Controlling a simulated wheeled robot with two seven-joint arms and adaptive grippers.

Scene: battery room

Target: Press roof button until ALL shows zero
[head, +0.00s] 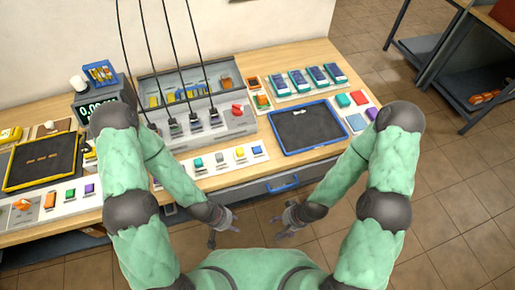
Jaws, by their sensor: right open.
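A dark box with a green digital display (95,111) stands at the back left of the bench. Its digits begin with 0.0, and my left arm hides the rest. I cannot read any label saying roof or ALL. My right gripper (283,219) is open and empty, also before the edge.
Several teal devices (298,80) sit behind. A shelf (440,72) stands at right.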

